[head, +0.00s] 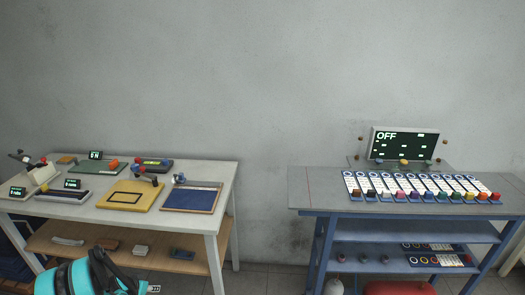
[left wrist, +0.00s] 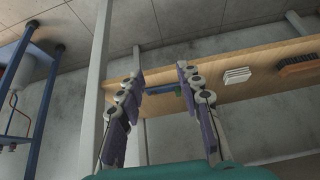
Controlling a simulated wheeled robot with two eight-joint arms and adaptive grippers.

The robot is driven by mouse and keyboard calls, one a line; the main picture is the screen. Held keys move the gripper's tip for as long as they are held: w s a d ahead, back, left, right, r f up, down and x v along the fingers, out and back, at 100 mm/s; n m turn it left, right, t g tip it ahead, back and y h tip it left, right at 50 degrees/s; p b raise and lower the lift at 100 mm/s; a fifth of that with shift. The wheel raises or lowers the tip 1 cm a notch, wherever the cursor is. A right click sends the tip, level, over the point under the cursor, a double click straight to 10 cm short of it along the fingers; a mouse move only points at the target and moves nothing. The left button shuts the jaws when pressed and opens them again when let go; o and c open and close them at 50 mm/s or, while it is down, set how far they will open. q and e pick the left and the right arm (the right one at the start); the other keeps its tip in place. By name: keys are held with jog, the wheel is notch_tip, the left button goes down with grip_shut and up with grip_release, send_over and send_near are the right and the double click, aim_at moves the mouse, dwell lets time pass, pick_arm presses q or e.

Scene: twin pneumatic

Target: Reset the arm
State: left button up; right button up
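My left arm (head: 75,277) is teal and black and enters at the bottom left of the head view, low in front of the white table. In the left wrist view, my left gripper (left wrist: 161,76) has its two purple-grey fingers spread apart. No object is held between them; a small blue-green item shows in the gap, on the wooden shelf (left wrist: 215,98) beyond. My right arm and right gripper are in neither view.
A white table (head: 88,213) stands at left with a yellow board (head: 129,195), a blue tray (head: 190,199) and small devices. A blue-framed bench (head: 410,215) at right carries a row of colour-marked strips and a screen (head: 404,144) reading OFF. Floor between them is clear.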

pick_arm(q)
jog(key=s+d+r, duration=0.3)
jog(key=d+r, duration=0.4)
jog(key=r, duration=0.5)
jog(key=s+d+r, duration=0.2)
jog(key=d+r, duration=0.6)
jog(key=r, duration=0.4)
jog(key=s+d+r, duration=0.2)
jog(key=s+d, duration=0.2)
jog(key=s, duration=0.3)
jog(key=s+d+r, duration=0.2)
jog(key=s+d, duration=0.1)
jog(key=s, duration=0.4)
jog(key=s+d+r+n, duration=0.1)
jog(key=s+d+r, duration=0.2)
jog(key=s, duration=0.4)
jog(key=shift+d+t+y, duration=0.3)
jog(key=shift+d+t, duration=0.1)
jog(key=shift+d, duration=0.45)
